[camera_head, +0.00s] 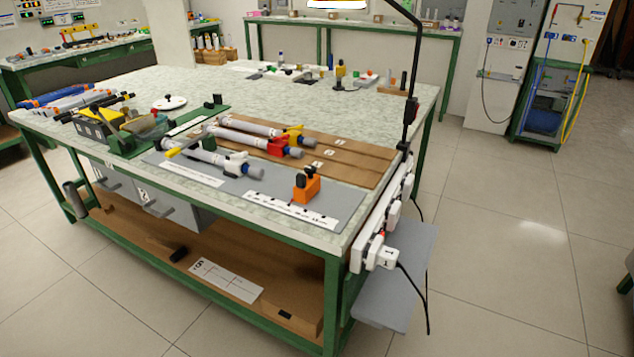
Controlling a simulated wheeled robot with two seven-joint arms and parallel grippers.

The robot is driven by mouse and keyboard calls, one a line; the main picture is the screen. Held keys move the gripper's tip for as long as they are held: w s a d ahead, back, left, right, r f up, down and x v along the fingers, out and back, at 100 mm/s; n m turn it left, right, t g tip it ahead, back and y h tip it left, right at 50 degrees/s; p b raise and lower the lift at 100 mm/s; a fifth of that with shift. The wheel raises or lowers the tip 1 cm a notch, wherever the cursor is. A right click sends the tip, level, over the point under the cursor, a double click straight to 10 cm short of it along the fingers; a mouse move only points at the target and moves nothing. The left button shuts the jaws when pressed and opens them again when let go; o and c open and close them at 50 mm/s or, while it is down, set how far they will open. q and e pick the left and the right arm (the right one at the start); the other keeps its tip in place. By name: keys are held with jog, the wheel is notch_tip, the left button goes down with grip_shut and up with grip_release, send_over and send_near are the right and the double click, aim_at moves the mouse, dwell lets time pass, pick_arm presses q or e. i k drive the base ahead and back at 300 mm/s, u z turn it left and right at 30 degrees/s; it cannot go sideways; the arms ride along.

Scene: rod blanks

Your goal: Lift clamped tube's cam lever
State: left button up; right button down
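Several grey tubes lie side by side on the workbench. The rear tube (248,126) carries a yellow lever-like part (293,133) near its right end. The middle tube (245,139) has a red part (276,147) near its right end. The front tube (207,157) lies over a grey mat (340,205), with a yellow lever-like part (182,148) at its left and a dark and white fitting (236,160) near its right end. I cannot tell at this size which tube is clamped or which part is the cam lever. Neither of my grippers is in view.
An orange block (307,188) with dark knobs stands on the mat. A brown grooved board (350,158) lies behind it. A green fixture (125,140) and tools sit at the left. A dark post (413,85) rises at the bench's right edge. Floor is clear at right.

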aim_at(234, 165)
jog(key=z, duration=0.3)
jog(key=k, duration=0.65)
jog(key=u, duration=0.5)
jog(key=i, duration=0.65)
jog(key=u, duration=0.85)
jog(key=i, duration=0.95)
jog(key=z, duration=0.35)
